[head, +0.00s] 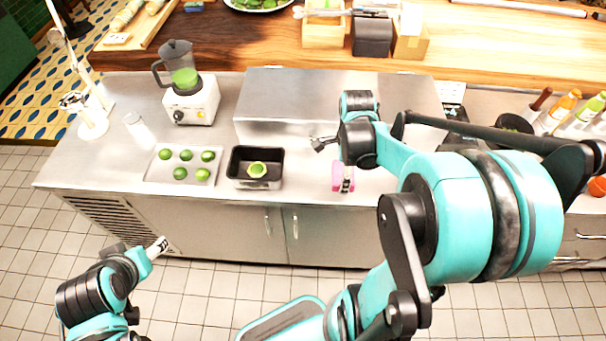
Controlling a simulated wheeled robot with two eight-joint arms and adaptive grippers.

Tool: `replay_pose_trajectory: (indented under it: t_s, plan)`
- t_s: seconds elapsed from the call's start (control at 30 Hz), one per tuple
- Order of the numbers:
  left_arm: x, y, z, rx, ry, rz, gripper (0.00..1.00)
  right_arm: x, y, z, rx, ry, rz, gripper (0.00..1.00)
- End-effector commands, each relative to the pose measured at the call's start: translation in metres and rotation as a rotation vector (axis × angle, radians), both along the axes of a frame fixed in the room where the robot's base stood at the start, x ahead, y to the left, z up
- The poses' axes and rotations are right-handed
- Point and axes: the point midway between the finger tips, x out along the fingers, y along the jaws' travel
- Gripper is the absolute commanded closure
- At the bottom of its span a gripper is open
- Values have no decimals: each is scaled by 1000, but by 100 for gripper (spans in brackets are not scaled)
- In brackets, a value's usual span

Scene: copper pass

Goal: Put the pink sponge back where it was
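The pink sponge (337,181) is on the steel counter, right of the black tray. My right gripper (334,161) is above and beside it, with its fingers spread. One finger overlaps part of the sponge in the picture and the other points left, clear of it. Whether the near finger touches the sponge cannot be told. My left gripper (158,247) is low at the left, in front of the counter and away from the sponge. No object shows in it, and its opening is not clear.
A black tray (236,178) holds a green item. Left of it are a tray of limes (154,174), a white shaker (139,131) and a blender (195,100). A raised steel block (285,104) stands behind. Bottles (560,108) stand at right. Counter between black tray and sponge is clear.

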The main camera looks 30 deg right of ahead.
Motion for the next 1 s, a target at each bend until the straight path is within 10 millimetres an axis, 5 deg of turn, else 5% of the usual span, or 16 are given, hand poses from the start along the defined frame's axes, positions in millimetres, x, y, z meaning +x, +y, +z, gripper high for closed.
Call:
replay_pose_trajectory:
  t_s: [0.5,1.0]
  plan:
    - [0,0,-29,0,0,0,35,90,52,-65,0,0,1,49]
    - [0,0,-44,0,0,0,35,96,55,-109,0,0,0,49]
